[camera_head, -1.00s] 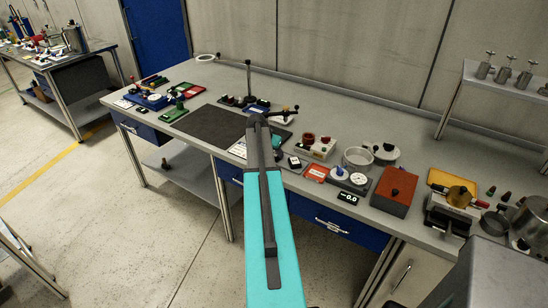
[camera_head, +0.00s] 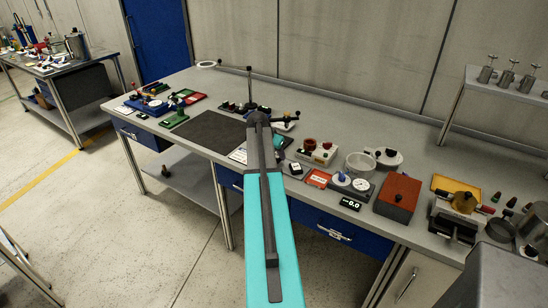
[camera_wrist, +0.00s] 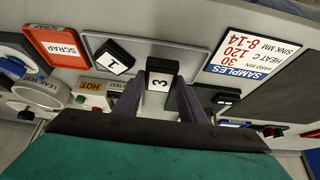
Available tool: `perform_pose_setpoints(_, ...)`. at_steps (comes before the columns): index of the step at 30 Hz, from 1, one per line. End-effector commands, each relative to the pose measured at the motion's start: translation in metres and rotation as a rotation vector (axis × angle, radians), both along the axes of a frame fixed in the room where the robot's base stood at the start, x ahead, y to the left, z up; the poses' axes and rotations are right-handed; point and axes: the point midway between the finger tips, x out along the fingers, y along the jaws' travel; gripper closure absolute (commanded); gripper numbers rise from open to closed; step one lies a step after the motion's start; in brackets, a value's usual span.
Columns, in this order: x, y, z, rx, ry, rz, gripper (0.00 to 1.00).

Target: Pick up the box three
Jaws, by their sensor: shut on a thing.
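Box three, a small black block with a white label marked 3 (camera_wrist: 160,80), is upside down in the wrist view. My gripper (camera_wrist: 160,92) has its two dark fingers on either side of it, shut on it. The lower part of the box is hidden between the fingers, and I cannot tell whether it is clear of the grey tray (camera_wrist: 190,53). A like black box marked 1 (camera_wrist: 115,57) lies on the tray, apart from the fingers; it also shows in the head view (camera_head: 296,168). In the head view my arm hides box three and the fingers.
Another dark block (camera_wrist: 222,98) is partly hidden beside the right finger. A red scrap tray (camera_wrist: 56,45) and a samples card (camera_wrist: 243,53) flank the grey tray. A dark mat (camera_head: 209,132) lies bare on the bench. Several instruments and a brown box (camera_head: 397,195) stand right.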

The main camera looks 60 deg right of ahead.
Motion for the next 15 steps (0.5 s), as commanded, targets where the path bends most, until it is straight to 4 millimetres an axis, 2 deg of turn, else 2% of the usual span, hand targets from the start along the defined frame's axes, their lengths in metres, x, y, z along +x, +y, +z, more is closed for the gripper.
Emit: perform_pose_setpoints(15, -0.045, 0.053, 0.004, -0.001, -0.001, 0.000, 0.86)
